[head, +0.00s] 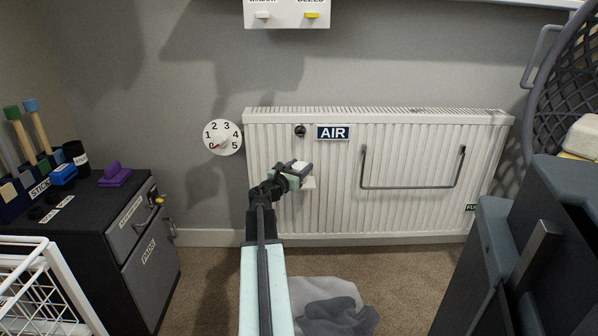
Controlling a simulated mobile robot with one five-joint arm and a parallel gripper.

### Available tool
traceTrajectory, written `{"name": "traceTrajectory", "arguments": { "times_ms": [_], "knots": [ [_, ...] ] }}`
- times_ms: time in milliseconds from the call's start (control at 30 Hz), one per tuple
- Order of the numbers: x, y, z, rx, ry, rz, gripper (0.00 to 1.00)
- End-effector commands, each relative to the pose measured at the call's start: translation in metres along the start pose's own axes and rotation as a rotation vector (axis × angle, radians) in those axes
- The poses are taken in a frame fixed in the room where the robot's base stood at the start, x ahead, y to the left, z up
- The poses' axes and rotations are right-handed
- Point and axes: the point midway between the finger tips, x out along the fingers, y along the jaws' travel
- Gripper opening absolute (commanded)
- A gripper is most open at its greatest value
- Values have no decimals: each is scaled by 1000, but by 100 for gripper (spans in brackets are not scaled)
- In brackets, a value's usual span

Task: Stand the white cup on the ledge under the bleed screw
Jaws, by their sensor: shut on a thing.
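My gripper (297,171) is at the end of my outstretched arm, in front of the white radiator (400,211). It is shut on a small white thing, which I take to be the white cup (299,166); the jaws hide much of it. A small pale ledge (309,183) shows just below and right of the jaws. I cannot tell whether the cup touches it. The dark round bleed screw (300,131) is on the radiator above my gripper, left of the blue AIR sign (333,133).
A dial (222,138) is on the wall left of the radiator. A metal rail (412,187) crosses its right part. A black cabinet (121,238) and white wire basket (40,290) stand left. A grey cloth (330,306) lies on the carpet. Dark bins (560,235) fill the right.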

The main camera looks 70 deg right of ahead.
Motion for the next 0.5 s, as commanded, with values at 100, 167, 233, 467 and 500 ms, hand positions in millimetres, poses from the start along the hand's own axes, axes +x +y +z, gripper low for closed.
{"name": "traceTrajectory", "arguments": {
  "times_ms": [100, 167, 233, 467, 500],
  "knots": [
    [-1, 2, 1, 0, 0, 2, 5],
    [-1, 2, -1, 0, 0, 3, 5],
    [-1, 2, -3, 0, 0, 3, 52],
    [-1, 2, -1, 0, 0, 2, 59],
    [-1, 2, -1, 0, 0, 2, 59]
  ]
}}
